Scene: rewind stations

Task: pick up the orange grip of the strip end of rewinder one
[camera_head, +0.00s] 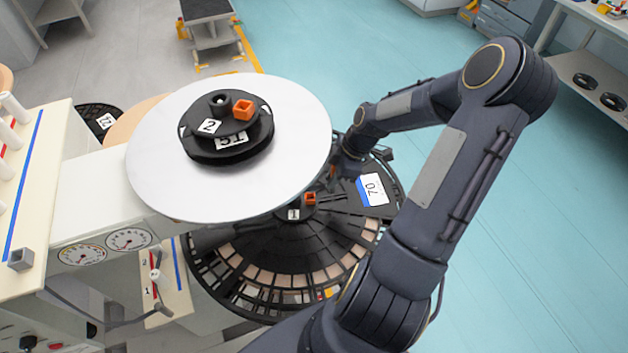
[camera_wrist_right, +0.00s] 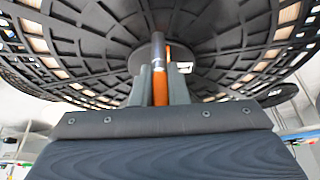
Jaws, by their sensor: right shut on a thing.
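The right wrist view looks up at the underside of a black slotted reel. There my right gripper (camera_wrist_right: 160,82) is shut on a slim orange piece, the orange grip (camera_wrist_right: 160,92), which stands upright between the two grey fingers. A grey rod rises just above it. In the head view my right arm reaches to the right edge of the large white disc, and the gripper (camera_head: 343,172) is partly hidden there; the grip cannot be made out. Below the disc lies the large black reel (camera_head: 290,245), its hub marked 1 with a small orange block (camera_head: 310,198). My left gripper is not in view.
The white disc (camera_head: 160,165) carries a black hub marked 2 with an orange block (camera_head: 243,109) and overhangs the reel. A cream panel with gauges (camera_head: 128,239) stands at left. A label marked 70 (camera_head: 374,188) is beside my right arm. Teal floor at right is open.

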